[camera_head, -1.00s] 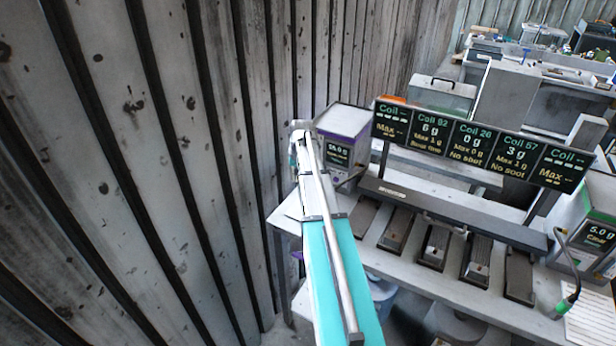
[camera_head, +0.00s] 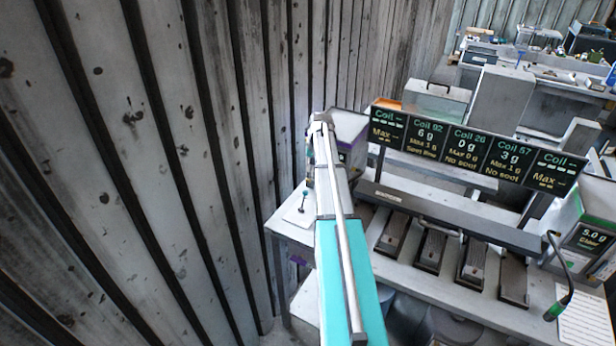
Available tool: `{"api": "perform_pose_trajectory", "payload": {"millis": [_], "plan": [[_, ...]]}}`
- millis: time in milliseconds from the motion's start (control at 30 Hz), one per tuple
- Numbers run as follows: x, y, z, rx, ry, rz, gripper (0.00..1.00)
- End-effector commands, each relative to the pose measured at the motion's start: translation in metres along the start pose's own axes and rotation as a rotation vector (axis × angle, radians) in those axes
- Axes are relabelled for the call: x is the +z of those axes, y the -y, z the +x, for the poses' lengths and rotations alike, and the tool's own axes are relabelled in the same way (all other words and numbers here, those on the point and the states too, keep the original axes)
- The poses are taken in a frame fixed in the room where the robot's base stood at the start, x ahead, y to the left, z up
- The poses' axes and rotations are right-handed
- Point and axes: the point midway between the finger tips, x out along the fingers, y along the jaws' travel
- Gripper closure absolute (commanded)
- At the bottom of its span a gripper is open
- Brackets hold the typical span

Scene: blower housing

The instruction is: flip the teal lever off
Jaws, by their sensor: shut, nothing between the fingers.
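A small thin upright stick with a dark teal-looking knob (camera_head: 303,196) stands on a pale sheet or plate at the left end of the bench. It may be the teal lever; it is too small to tell which way it is set. My arm, with a teal link, reaches from the bottom up to a joint just right of this stick. A bit of my wrist shows at the joint's left edge. My gripper is hidden behind the arm, so its fingers and its distance from the stick cannot be seen.
A row of coil displays (camera_head: 470,151) stands over several dark pedal-like blocks (camera_head: 430,250) on the grey bench. A box with a purple edge and a readout (camera_head: 349,135) is behind my arm. Another readout box (camera_head: 590,235) stands right. A plank wall (camera_head: 150,170) closes the left.

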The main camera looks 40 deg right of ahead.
Motion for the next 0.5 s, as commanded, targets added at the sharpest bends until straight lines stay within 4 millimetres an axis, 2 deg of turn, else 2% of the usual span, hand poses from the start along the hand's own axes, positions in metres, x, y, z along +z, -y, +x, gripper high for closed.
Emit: {"api": "perform_pose_trajectory", "payload": {"millis": [500], "plan": [[0.000,-0.001,0.037,0.000,0.000,0.001,1.00]]}}
